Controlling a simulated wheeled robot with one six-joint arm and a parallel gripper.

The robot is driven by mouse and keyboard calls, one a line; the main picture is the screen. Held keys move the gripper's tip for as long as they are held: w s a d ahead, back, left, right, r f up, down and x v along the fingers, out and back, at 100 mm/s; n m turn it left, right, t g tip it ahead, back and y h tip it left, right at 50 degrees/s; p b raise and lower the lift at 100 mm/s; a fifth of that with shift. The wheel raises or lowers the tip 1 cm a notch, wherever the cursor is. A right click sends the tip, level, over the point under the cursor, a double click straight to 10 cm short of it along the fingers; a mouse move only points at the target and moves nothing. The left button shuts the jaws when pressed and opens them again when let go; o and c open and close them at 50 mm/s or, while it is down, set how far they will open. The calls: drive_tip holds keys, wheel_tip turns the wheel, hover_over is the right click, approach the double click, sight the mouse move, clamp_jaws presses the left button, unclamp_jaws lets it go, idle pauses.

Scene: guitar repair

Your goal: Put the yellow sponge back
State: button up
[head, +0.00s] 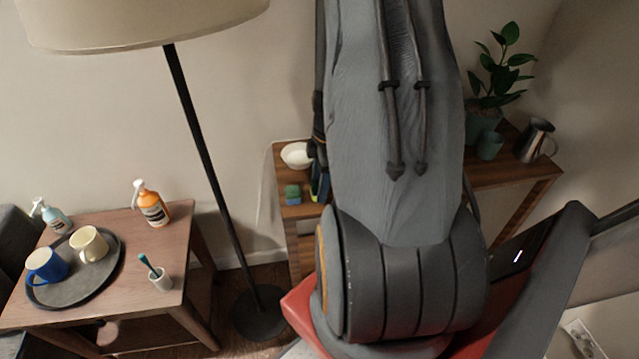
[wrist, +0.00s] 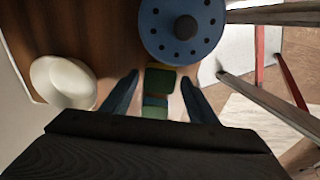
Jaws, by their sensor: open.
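In the wrist view, a green-topped sponge with a yellow edge (wrist: 160,80) sits between the tips of my gripper (wrist: 160,77). The fingers are open, one on each side of it, and I cannot tell whether they touch it. A blue and green sponge (wrist: 155,106) lies right beside it, nearer the palm. In the head view, a green and blue sponge (head: 292,195) shows on the wooden shelf table (head: 291,213). My gripper (head: 319,184) is just right of it, mostly hidden by my arm, with a little yellow showing there.
A white bowl (wrist: 63,82) stands left of the fingers, and a round blue thing with holes (wrist: 182,28) is close beyond the fingertips. A plant (head: 500,72) and a metal jug (head: 535,140) stand at the shelf's right. A lamp pole (head: 210,150) rises left of it.

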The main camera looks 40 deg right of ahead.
wheel_tip(320, 180, up, 12)
drive_tip(key=d+b, duration=0.1)
drive_tip(key=b, duration=0.1)
drive_tip(key=shift+s, duration=0.35)
drive_tip(key=shift+d, duration=0.1)
idle(0.5)
